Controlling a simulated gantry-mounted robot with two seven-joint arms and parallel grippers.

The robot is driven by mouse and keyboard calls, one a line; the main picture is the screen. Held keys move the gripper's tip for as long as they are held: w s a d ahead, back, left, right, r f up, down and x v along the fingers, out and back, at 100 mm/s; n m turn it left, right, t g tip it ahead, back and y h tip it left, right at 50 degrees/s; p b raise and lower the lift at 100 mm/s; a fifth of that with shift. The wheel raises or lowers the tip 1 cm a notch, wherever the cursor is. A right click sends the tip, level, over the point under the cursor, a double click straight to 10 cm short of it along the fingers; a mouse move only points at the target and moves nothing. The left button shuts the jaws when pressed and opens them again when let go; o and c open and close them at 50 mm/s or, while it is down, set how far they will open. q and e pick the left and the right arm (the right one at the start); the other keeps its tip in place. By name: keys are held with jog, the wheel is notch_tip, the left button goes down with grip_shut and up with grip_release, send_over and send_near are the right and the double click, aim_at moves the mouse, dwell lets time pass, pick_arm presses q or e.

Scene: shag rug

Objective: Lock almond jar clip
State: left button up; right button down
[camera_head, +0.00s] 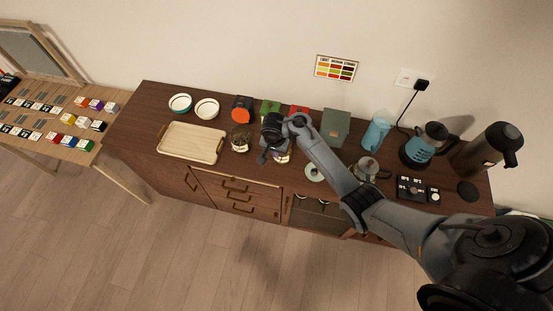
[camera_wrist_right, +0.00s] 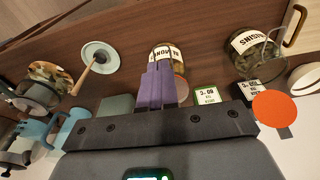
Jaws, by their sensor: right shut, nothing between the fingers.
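The almond jar (camera_wrist_right: 165,51) is a glass jar with a white label, partly readable, in the right wrist view. In the head view the almond jar (camera_head: 282,156) is mostly hidden by my right arm and gripper. My right gripper (camera_wrist_right: 156,66) is shut with nothing between its purple fingers. The fingertips overlap the jar's near side in the wrist view; I cannot tell whether they touch it. The clip is hidden behind the fingers, so its state cannot be seen. In the head view the right gripper (camera_head: 263,156) hangs over the counter. My left gripper is not in view.
The raisins jar (camera_head: 240,140) stands left of the almond jar; it also shows in the wrist view (camera_wrist_right: 254,53). A wooden tray (camera_head: 192,143) lies farther left.

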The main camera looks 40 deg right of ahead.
notch_tip(320, 180, down, 6)
jog(key=b, duration=0.1)
jog(key=shift+w+d+f, duration=0.15)
jog(key=shift+w+d, duration=0.05)
jog(key=shift+d, duration=0.1)
dwell(0.4)
